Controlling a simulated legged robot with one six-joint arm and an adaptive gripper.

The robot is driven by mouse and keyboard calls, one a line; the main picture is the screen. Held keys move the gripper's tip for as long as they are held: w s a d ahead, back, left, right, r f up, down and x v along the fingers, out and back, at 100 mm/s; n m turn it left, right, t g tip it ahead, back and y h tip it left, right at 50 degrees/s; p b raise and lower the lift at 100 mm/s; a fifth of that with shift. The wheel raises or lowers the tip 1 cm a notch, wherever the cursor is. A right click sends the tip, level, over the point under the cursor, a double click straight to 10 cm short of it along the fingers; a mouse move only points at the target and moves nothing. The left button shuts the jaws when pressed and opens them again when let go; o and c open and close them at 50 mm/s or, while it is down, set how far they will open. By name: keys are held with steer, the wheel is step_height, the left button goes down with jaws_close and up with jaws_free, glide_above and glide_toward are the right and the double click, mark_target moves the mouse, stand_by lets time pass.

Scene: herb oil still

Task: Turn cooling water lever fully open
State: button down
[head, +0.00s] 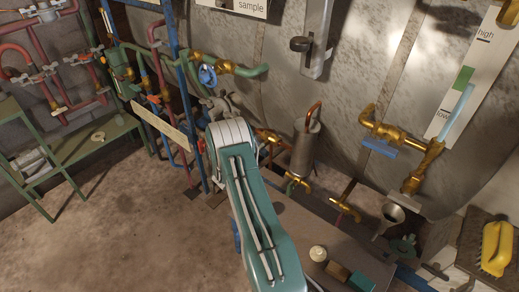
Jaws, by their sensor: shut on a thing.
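A blue lever (207,75) sits on a brass valve (222,67) in a green pipe, left of centre at the top of the head view. My gripper (214,97) is grey and reaches up to the lever from just below, beyond the end of my green and white arm. It is shut on the blue lever, as far as the small view shows. The exact contact of the fingertips is too small to make out. My arm hides what lies below and behind the gripper. A second blue lever (380,147) is on a brass valve at the right, apart from my gripper.
A blue upright frame (179,70) with pipes stands close left of my gripper. A steel cylinder (305,150) with a copper tube is to the right. A green shelf (85,150) is at the left. A yellow-handled brush (496,248) lies at right. The floor at left is clear.

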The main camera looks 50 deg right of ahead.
steer(key=n, duration=0.5)
steer(key=shift+w+a+f+n, duration=0.1)
steer(key=shift+w+n, duration=0.15)
steer(key=shift+n, duration=0.05)
stand_by(0.4)
steer(key=c, duration=0.6)
jaws_free()
steer(key=shift+f, duration=0.1)
steer(key=shift+c, duration=0.2)
steer(key=shift+s, duration=0.1)
steer(key=a, duration=1.2)
steer(key=shift+s, duration=0.45)
